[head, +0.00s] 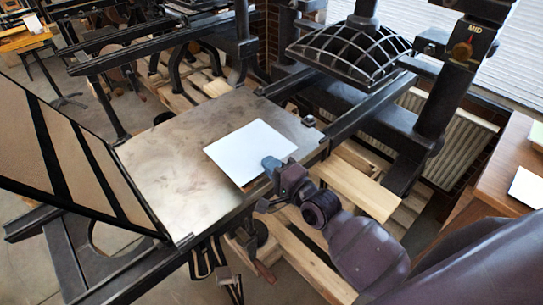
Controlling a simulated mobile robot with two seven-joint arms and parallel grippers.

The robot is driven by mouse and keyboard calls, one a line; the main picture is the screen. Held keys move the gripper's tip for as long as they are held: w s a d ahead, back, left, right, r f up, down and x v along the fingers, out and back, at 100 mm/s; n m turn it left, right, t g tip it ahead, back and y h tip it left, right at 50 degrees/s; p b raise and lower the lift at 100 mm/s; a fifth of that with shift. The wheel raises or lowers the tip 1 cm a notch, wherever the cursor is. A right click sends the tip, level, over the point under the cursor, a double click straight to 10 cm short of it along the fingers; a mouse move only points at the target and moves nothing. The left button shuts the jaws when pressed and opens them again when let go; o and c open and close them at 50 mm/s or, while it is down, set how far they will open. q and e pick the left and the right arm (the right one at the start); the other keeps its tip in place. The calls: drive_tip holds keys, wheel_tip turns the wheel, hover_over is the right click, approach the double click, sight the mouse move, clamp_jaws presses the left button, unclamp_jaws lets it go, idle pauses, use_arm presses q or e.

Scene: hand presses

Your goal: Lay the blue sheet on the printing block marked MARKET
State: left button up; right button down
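A pale, bluish-white sheet (245,145) is over the right part of the flat metal press bed (165,160). My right gripper (272,166) is at the sheet's near right edge, with one grey-blue fingertip over the top of it. The gripper looks shut on that edge; its lower finger is hidden. A thin brownish edge shows under the sheet near the gripper, but I cannot tell what it belongs to. No MARKET marking is readable, and the sheet hides what is beneath it. My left gripper is not in view.
A hinged frame (85,155) stands raised at the bed's left. The press head with a dark ribbed platen (350,50) is behind right. A wooden desk (490,180) at the right edge bears a white sheet (528,187) and a greenish one. The bed's left part is bare.

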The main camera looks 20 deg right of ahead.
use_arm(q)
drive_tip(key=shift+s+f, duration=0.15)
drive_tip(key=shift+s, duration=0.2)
use_arm(e)
drive_tip(key=shift+w+d+f, duration=0.1)
drive_tip(key=shift+d+f, duration=0.15)
use_arm(q)
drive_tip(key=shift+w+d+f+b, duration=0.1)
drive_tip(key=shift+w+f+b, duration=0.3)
drive_tip(key=shift+b, duration=0.5)
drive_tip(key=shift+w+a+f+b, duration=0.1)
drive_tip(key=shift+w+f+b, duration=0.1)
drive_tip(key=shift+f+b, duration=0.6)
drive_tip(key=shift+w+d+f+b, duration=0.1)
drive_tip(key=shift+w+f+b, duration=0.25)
drive_tip(key=shift+b, duration=0.7)
use_arm(e)
drive_tip(key=shift+f, duration=3.3)
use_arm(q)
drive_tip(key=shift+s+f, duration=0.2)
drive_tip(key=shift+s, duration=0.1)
use_arm(e)
drive_tip(key=c, duration=1.1)
unclamp_jaws()
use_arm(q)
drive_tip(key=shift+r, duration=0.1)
use_arm(e)
drive_tip(key=shift+f, duration=0.1)
